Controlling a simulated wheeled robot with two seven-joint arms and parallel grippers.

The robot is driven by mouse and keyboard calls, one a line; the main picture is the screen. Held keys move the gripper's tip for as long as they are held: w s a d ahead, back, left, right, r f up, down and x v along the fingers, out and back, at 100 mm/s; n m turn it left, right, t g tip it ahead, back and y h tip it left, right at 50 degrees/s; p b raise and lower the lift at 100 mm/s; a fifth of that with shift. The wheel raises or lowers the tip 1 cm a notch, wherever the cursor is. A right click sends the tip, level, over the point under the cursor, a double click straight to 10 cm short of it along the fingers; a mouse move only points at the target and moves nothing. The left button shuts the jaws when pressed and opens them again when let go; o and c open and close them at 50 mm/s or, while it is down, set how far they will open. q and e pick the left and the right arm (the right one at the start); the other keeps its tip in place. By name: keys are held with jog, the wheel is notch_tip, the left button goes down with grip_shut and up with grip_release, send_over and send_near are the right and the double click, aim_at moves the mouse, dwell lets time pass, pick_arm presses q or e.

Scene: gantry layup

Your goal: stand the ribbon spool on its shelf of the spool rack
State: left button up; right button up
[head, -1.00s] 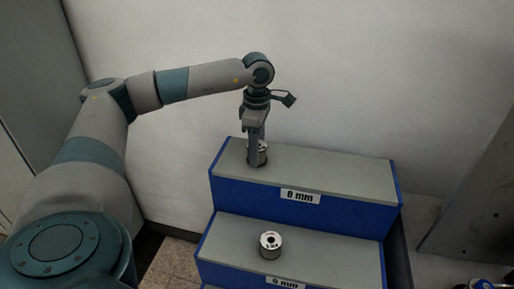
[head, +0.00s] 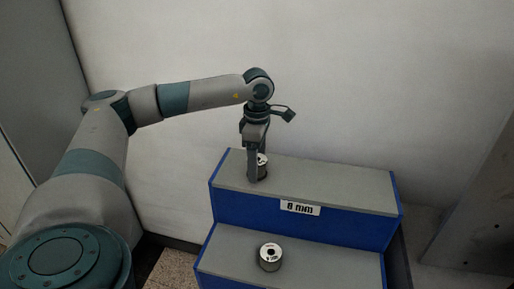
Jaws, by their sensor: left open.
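A metallic ribbon spool (head: 264,168) stands upright on the top shelf of the blue and grey spool rack (head: 345,187), near that shelf's left end. My left gripper (head: 257,172) points down at this spool with its fingers open around it, partly hiding it. I cannot tell whether the fingers touch it. A second spool (head: 270,258) stands upright on the shelf below. A label (head: 300,208) on the front of the top shelf seems to read 8 mm. My right gripper is not in view.
The top shelf is bare to the right of the spool. A plain pale wall (head: 390,80) rises behind the rack. A grey upright panel (head: 485,215) stands at the right, and a cabinet side (head: 30,100) is at the far left.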

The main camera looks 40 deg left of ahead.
pick_arm(q)
jog(key=shift+r+b, duration=0.25)
jog(key=shift+b, duration=0.05)
jog(key=shift+r, duration=0.4)
notch_tip(320, 180, up, 11)
jog(key=b, duration=0.3)
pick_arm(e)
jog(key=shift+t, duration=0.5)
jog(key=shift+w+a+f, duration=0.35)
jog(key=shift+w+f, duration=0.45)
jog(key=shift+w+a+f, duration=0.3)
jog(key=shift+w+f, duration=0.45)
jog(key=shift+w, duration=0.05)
pick_arm(q)
jog(key=shift+f, duration=0.1)
